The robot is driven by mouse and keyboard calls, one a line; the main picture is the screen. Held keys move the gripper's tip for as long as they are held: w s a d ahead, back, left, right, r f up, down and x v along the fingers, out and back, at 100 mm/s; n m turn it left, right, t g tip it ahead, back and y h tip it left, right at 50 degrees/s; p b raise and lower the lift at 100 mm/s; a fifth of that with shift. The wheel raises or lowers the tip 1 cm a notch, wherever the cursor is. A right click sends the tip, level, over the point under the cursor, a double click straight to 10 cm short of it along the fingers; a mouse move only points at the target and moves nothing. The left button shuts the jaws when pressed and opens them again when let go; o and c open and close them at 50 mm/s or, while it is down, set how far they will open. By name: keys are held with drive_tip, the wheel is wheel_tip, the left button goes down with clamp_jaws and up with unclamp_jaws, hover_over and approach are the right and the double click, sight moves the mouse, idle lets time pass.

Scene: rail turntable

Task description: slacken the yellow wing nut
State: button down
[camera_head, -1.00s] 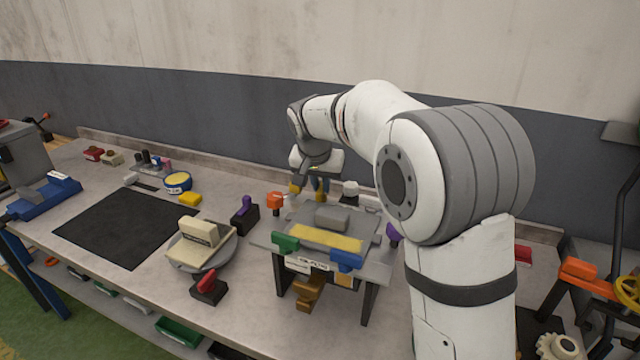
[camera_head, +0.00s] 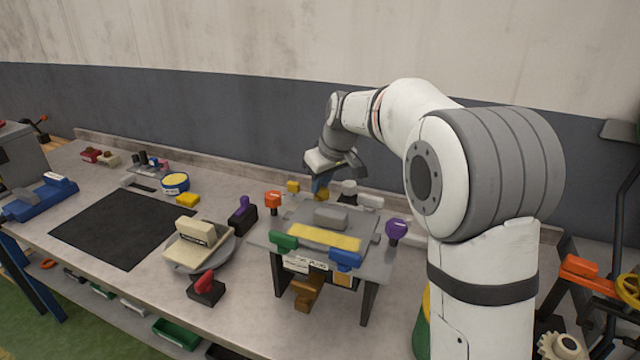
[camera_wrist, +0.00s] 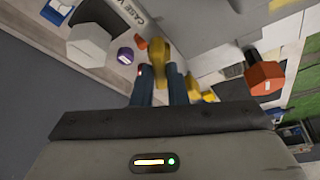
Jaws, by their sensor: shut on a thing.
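The yellow wing nut (camera_wrist: 161,48) shows in the wrist view as a long yellow piece between the two blue fingers of my gripper (camera_wrist: 161,78). My gripper is shut on it. In the head view my gripper (camera_head: 321,186) points down at the back edge of the grey raised fixture (camera_head: 262,238). Only a little of the yellow wing nut (camera_head: 322,196) shows there below the fingers. The wing nut's stem and seat are hidden, so I cannot tell how tight it sits.
An orange knob (camera_head: 272,198) and a white knob (camera_head: 349,187) stand near my gripper on either side. A purple knob (camera_head: 397,228) is at the fixture's right. A yellow block (camera_head: 293,187) lies behind. A round turntable (camera_head: 222,257) and black mat (camera_head: 120,225) are left.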

drive_tip(key=n+g, duration=0.1)
drive_tip(key=n, duration=0.1)
drive_tip(key=n+y, duration=0.1)
drive_tip(key=n, duration=0.2)
drive_tip(key=shift+w+d+g+b, duration=0.1)
drive_tip(key=shift+g+b, duration=0.25)
drive_tip(key=shift+g, duration=0.05)
drive_tip(key=shift+n, duration=0.3)
drive_tip(key=c, duration=1.4)
unclamp_jaws()
drive_tip(key=shift+c, duration=0.2)
drive_tip(key=shift+r, duration=0.15)
drive_tip(key=v, duration=0.7)
drive_tip(key=shift+d+r, duration=0.2)
drive_tip(key=shift+r, duration=0.05)
drive_tip(key=shift+f, duration=0.1)
